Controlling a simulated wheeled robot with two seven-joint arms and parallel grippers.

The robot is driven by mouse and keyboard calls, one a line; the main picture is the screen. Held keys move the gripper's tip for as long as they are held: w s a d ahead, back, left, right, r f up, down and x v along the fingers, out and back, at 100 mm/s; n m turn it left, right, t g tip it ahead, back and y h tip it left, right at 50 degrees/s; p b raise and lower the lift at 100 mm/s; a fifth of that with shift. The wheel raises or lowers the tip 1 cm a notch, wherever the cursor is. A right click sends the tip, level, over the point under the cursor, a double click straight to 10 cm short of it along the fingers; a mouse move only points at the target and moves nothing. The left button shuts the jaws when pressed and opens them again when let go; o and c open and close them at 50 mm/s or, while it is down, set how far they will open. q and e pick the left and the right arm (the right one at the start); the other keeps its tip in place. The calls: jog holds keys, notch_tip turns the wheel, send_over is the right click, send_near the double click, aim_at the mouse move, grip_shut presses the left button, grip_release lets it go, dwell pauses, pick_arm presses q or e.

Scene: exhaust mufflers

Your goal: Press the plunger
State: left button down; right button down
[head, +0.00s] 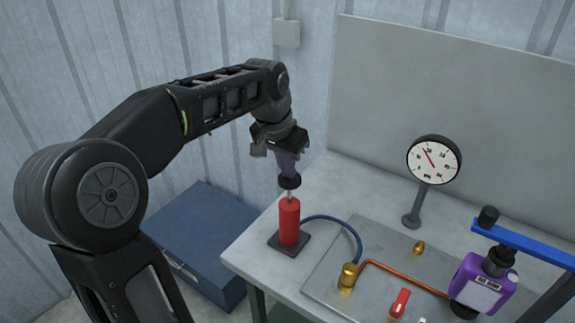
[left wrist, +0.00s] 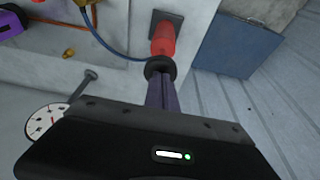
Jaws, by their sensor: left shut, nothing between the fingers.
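The plunger is a red upright cylinder (head: 290,222) on a dark square base, with a metal rod and a black knob (head: 289,181) on top. It stands at the near left corner of the bench. My left gripper (head: 288,172) is shut and empty, pointing down right above the knob. In the left wrist view the purple-grey fingers reach to the black knob (left wrist: 160,66), with the red cylinder (left wrist: 163,38) beyond. The fingertips look to be at or very near the knob; I cannot tell whether they touch. My right gripper is not in view.
A blue hose (head: 345,226) runs from the cylinder to a brass fitting (head: 348,276) on a metal plate. A round gauge (head: 434,160) stands behind on the bench (head: 345,180). A purple device (head: 482,285) is at right. A blue chest (head: 200,240) stands left of the bench.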

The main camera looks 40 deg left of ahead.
aim_at(288, 184)
pick_arm(q)
notch_tip(288, 184, down, 6)
jog(key=b, duration=0.4)
jog(key=shift+r, duration=0.1)
jog(key=shift+s+r, duration=0.1)
jog(key=shift+s, duration=0.05)
jog(key=shift+r+p, duration=0.35)
jog(key=shift+p, duration=0.05)
notch_tip(288, 184, up, 5)
jog(key=p, duration=0.3)
jog(key=shift+f+p, duration=0.2)
jog(key=shift+p, duration=0.1)
jog(key=shift+s+r+b, duration=0.2)
jog(key=shift+r+b, duration=0.3)
jog(key=shift+b, duration=0.25)
jog(key=v, duration=0.8)
jog(key=shift+b, duration=0.3)
